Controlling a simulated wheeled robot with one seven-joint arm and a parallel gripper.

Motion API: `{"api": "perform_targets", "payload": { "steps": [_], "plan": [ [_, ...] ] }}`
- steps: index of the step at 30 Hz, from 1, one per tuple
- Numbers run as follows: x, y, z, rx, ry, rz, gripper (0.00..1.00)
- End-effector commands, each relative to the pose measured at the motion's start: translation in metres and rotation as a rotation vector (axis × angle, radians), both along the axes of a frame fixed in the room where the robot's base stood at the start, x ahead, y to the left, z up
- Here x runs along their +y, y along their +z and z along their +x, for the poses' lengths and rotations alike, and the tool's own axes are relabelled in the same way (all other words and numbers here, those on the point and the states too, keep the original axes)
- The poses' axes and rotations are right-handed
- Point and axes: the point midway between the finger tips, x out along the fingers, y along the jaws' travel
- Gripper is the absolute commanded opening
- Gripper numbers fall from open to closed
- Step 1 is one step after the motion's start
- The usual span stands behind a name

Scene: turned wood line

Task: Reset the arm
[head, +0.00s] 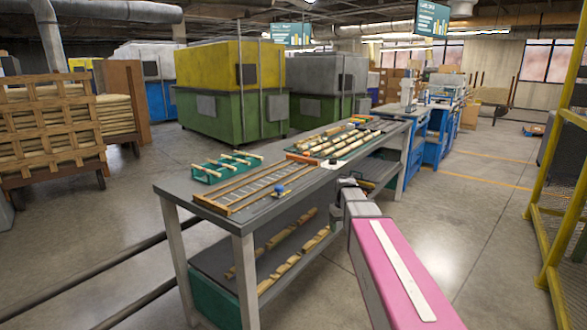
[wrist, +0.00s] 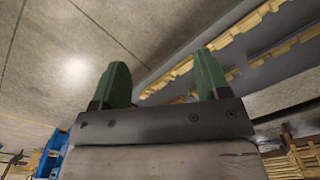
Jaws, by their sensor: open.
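My gripper (wrist: 160,82) shows in the wrist view with its two green fingers spread apart and nothing between them. Behind the fingers are the concrete floor and the edge of a shelf with pale turned wood pieces (wrist: 220,45). In the head view my pink arm reaches forward from the lower right to the near right side of the workbench (head: 245,228). The gripper's fingertips cannot be made out in the head view.
On the bench are a wooden rack (head: 232,208), a green tray (head: 205,175) with dowels, and rows of turned pieces (head: 350,138). More pieces lie on the lower shelf (head: 222,262). A yellow frame (head: 545,200) stands at right. The floor (head: 450,220) between is open.

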Motion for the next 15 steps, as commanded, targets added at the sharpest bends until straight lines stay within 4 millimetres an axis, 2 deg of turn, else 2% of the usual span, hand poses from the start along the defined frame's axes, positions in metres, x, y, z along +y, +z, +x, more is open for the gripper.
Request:
{"api": "perform_targets", "payload": {
  "steps": [1, 9, 12, 15],
  "plan": [
    [0.0, -0.019, -0.029, 0.004, -0.026, 0.0, 0.69],
    [0.001, -0.094, -0.129, 0.003, -0.174, 0.001, 0.69],
    [0.001, -0.111, -0.159, 0.001, -0.218, 0.0, 0.69],
    [0.001, -0.123, -0.18, -0.001, -0.253, 0.001, 0.69]
  ]
}}
